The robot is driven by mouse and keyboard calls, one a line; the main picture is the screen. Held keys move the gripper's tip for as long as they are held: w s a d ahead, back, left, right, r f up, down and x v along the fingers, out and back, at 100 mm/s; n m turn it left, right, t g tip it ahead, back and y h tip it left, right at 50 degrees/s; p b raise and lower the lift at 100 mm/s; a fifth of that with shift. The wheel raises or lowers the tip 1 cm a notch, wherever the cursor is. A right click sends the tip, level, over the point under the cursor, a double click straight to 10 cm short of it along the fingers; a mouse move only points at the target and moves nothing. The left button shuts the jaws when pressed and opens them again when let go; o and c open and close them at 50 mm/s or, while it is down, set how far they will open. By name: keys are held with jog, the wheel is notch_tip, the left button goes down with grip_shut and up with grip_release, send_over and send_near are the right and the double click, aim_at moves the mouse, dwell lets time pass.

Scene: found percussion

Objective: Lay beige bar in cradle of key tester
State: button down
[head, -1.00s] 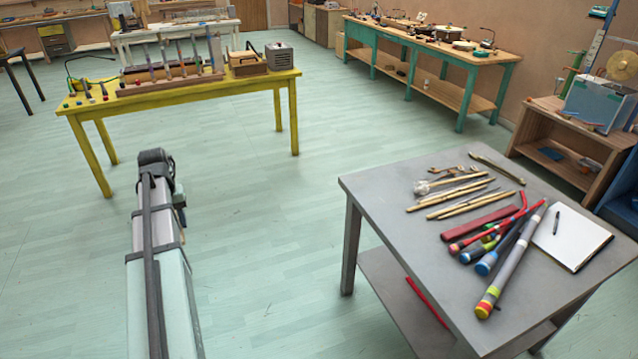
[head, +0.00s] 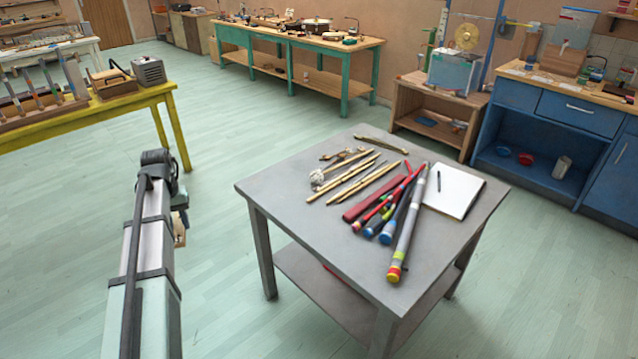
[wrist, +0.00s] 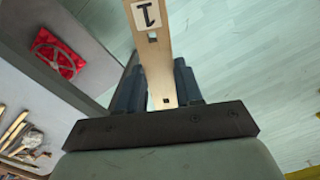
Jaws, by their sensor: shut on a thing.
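The beige bar (wrist: 157,65), marked with a black "1" on a white label and pierced by small holes, is held in my gripper (wrist: 157,88) in the wrist view. The dark fingers close on it from both sides, and its far end runs out of the picture top. In the head view my arm hangs at the left, over the floor, with a small beige piece of the bar (head: 180,228) showing beside it. My fingertips are mostly hidden there. I cannot pick out the key tester or its cradle.
A grey table (head: 300,202) with mallets, sticks and a notepad (head: 452,190) stands right of my arm. A yellow table (head: 110,110) is at the left, a green bench (head: 300,45) behind, and a blue cabinet (head: 560,110) at the right. Floor between them is clear.

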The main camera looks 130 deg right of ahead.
jog(key=s+a+m, duration=0.2)
jog(key=s+a, duration=0.1)
jog(key=s, duration=0.5)
jog(key=s+a+m, duration=0.1)
jog(key=s+a, duration=0.3)
jog(key=s, duration=0.4)
jog(key=m, duration=1.4)
send_over(321, 214)
jog(key=shift+s+f, duration=0.1)
jog(key=shift+f, duration=4.65)
jog(key=shift+f, duration=0.1)
jog(key=c, duration=0.7)
grip_release()
jog(key=shift+c, duration=0.2)
